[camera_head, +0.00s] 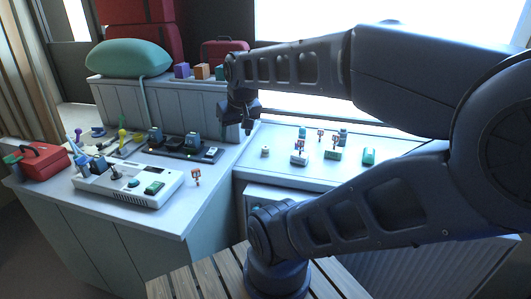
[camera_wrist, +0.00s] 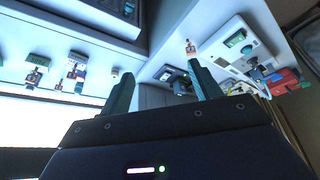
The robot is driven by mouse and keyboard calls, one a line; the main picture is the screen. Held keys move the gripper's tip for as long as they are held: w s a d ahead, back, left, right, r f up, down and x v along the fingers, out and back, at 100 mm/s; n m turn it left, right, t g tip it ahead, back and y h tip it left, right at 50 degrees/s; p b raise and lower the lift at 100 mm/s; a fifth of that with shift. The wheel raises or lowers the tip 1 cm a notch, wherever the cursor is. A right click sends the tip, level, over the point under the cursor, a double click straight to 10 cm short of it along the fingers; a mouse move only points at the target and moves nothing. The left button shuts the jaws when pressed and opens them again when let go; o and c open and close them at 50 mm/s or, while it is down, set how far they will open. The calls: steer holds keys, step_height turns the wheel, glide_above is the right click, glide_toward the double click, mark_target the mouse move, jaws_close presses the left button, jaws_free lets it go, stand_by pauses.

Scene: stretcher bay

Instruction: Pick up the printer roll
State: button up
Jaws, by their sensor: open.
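No object is clearly recognisable as the printer roll. A small pale round piece (camera_head: 265,152), which may be it, stands near the left end of the right-hand counter in the head view. A small pale piece beside a finger in the wrist view (camera_wrist: 115,73) may be the same one. My gripper (camera_head: 248,128) points down above the inner corner between the two counters, behind and left of that piece. In the wrist view my gripper's two fingers (camera_wrist: 161,74) stand apart with nothing held between them.
Small figures and green blocks (camera_head: 333,154) stand on the right counter. The left counter holds a white device (camera_head: 130,184), a dark tray (camera_head: 180,150), a red toolbox (camera_head: 42,162) and a small orange-headed figure (camera_head: 196,177). A raised ledge (camera_head: 160,100) carries a green cushion (camera_head: 128,58).

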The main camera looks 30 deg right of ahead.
steer(key=m+g, duration=0.5)
steer(key=m, duration=1.4)
glide_above(266, 147)
step_height(266, 147, down, 22)
steer(key=shift+a+r, duration=0.15)
steer(key=shift+r, duration=0.05)
step_height(266, 147, down, 5)
steer(key=shift+w+f, duration=0.15)
steer(key=shift+f, duration=2.55)
steer(key=c, duration=1.1)
